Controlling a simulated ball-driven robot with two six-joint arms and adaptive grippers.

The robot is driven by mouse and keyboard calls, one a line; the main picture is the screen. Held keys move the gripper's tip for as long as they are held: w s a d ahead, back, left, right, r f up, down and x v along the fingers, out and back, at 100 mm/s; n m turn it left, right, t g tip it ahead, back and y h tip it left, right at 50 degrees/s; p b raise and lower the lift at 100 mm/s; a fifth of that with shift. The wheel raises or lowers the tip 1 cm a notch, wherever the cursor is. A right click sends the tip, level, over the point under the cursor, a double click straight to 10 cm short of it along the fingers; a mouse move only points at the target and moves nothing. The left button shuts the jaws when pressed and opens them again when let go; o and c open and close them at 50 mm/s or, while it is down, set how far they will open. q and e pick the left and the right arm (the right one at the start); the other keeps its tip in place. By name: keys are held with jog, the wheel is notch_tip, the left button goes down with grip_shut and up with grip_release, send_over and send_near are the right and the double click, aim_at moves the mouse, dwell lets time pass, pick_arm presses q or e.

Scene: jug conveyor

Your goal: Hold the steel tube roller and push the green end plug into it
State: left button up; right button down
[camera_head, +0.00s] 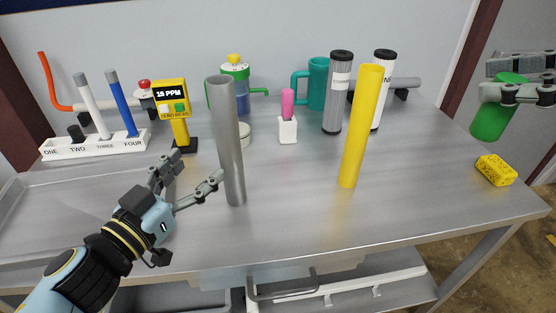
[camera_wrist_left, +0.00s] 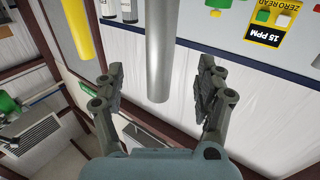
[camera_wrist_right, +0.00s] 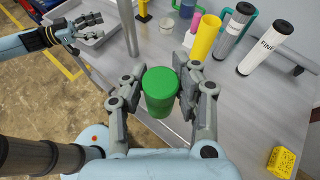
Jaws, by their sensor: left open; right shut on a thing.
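The steel tube roller (camera_head: 229,140) is a tall grey tube standing upright on the metal table, left of centre in the head view. My left gripper (camera_head: 198,167) is open, low at the tube's left side and apart from it. In the left wrist view, the steel tube (camera_wrist_left: 161,50) appears centred between the spread fingers. My right gripper (camera_head: 520,80) is shut on the green end plug (camera_head: 492,122), beyond the table's right edge. The right wrist view shows the green plug (camera_wrist_right: 160,92) clasped between both fingers. The tube's open top is not clearly visible inside.
A yellow tube (camera_head: 361,130) stands upright to the right of the steel tube. Two filter cartridges (camera_head: 338,95), a pink-topped holder (camera_head: 287,128) and a yellow meter (camera_head: 174,110) stand behind. A labelled rack (camera_head: 95,146) is left; a yellow sponge (camera_head: 496,170) lies right.

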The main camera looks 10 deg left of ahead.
aim_at(221, 145)
pick_arm(q)
jog(key=x, duration=1.1)
jog(key=shift+w, duration=0.2)
grip_shut()
dwell(0.8)
